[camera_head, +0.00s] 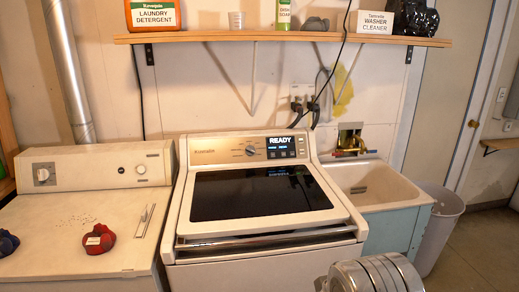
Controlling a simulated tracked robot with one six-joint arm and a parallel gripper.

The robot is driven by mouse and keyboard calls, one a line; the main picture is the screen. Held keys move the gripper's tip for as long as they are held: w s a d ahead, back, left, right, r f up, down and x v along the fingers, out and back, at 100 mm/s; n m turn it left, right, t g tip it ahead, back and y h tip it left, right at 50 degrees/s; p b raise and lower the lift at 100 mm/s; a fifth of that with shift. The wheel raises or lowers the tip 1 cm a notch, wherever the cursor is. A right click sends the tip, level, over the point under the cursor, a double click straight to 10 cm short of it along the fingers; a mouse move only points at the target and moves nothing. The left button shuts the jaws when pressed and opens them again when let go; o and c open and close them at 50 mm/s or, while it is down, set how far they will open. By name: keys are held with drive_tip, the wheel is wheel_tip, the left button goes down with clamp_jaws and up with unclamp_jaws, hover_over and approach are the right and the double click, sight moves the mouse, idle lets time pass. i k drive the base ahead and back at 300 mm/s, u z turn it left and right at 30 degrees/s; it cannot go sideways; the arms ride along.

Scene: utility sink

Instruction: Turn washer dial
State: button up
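The washer (270,245) stands in the middle of the view, white with a dark glass lid that is closed. Its dial (250,151) is a small round silver knob on the back control panel, left of a lit display (281,147) that reads READY. Nothing touches the dial. Part of my arm, ribbed and metallic, shows at the bottom edge right of centre, in front of the washer's right corner. My gripper's fingers cannot be seen.
A dryer (85,205) with its own knob stands at left, with red and blue objects on top. A utility sink (380,185) and a grey bin (446,215) are at right. A shelf (230,37) with detergent and cleaner hangs above the washer. Floor is clear at far right.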

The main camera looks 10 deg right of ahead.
sight(250, 150)
drive_tip(key=u, duration=0.05)
drive_tip(key=i, duration=1)
drive_tip(key=z, duration=0.05)
